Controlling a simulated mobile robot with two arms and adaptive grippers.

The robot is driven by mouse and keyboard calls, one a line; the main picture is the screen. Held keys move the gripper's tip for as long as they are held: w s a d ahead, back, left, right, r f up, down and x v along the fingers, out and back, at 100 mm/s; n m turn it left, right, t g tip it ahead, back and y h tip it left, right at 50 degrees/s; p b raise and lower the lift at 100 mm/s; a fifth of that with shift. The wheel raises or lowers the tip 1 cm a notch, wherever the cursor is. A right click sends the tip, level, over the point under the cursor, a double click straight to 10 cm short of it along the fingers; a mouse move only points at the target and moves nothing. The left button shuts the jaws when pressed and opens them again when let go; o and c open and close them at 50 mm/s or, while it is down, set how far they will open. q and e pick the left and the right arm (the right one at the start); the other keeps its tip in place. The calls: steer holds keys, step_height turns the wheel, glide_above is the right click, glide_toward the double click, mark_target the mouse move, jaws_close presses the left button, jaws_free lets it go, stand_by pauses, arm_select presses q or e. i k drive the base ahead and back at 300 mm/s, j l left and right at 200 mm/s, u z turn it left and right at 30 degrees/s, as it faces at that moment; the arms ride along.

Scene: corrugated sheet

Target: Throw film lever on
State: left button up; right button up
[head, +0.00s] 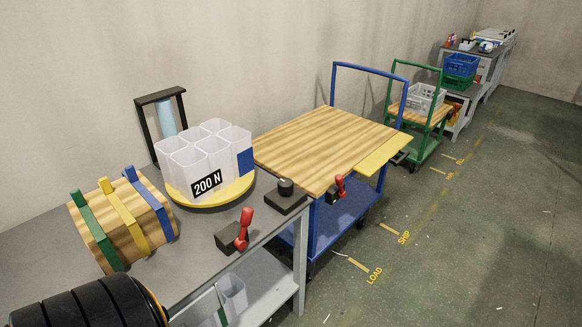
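Two red-handled levers are in the head view, and I cannot tell from any label which is the film lever. One red lever (243,229) stands up from a dark block at the front edge of the grey table, near the turntable. The other red lever (338,186) is at the front edge of the wooden-topped cart. A pale blue roll (167,116), perhaps the film, stands in a black frame at the back of the table. Neither of my grippers is in view, and nothing is seen touching either lever.
A yellow turntable (226,197) holds clear bins marked "200 N". A black knob box (286,195) sits beside it. A strapped wooden bundle (125,225) lies at left. The blue cart (320,150) adjoins the grey table (205,250). Floor at right is clear.

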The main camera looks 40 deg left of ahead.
mark_target(245, 225)
steer(key=i+l+u, duration=0.1)
steer(key=i+u, duration=0.4)
steer(key=i+l+u, duration=0.25)
steer(key=i+u, duration=0.2)
steer(key=i+l+u, duration=0.5)
steer(key=k+j, duration=0.05)
